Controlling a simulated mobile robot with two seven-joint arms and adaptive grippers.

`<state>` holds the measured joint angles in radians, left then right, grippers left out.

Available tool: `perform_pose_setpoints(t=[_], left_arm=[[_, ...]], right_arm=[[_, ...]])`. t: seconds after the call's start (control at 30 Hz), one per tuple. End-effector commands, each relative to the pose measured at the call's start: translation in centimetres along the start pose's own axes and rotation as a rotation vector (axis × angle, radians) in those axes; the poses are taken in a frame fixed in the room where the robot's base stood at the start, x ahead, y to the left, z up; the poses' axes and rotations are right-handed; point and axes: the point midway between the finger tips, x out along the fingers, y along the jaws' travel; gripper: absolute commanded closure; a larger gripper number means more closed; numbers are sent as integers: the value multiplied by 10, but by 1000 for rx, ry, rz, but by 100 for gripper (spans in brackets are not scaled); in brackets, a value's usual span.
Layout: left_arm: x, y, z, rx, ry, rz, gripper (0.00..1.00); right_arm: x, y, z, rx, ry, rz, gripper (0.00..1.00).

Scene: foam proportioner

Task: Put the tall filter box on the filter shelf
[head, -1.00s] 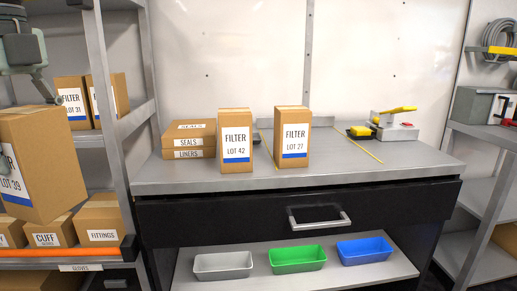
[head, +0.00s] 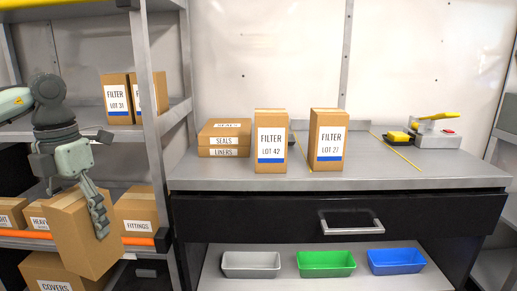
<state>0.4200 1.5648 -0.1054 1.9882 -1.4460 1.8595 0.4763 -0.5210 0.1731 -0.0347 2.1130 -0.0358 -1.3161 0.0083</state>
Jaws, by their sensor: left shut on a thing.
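My left gripper (head: 90,195) is shut on a tall brown filter box (head: 82,243), one finger lying down its near side. The box is held upright and slightly turned, in front of the lower rack shelf. Its label does not show now; earlier it read LOT 39. The filter shelf (head: 125,130) is the rack level above and behind it. Filter box LOT 31 (head: 116,100) and another filter box (head: 146,95) stand there side by side. Filter boxes LOT 42 (head: 270,142) and LOT 27 (head: 328,140) stand upright on the workbench. My right gripper is out of view.
A grey rack post (head: 147,90) rises right of the held box. Behind the box are a FITTINGS carton (head: 137,210) and an orange rail (head: 140,240); a COVERS carton (head: 52,275) sits below. The filter shelf looks free left of LOT 31.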

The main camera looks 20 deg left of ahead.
Motion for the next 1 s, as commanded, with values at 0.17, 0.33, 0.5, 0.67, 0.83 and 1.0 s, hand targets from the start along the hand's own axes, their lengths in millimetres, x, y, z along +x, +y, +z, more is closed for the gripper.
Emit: perform_pose_setpoints(t=[0.17,0.33,0.5,0.67,0.83,1.0], left_arm=[[22,-11,6,224,-1,-2,65],[56,-35,17,613,-2,-6,65],[91,-76,34,1137,-6,-5,65],[115,-123,51,1661,-7,-2,65],[130,-176,67,2217,-7,1,65],[136,-224,79,2708,-4,4,65]], right_arm=[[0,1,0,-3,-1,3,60],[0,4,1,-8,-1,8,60],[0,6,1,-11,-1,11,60],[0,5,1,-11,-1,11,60],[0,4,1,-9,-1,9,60],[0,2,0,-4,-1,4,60]])
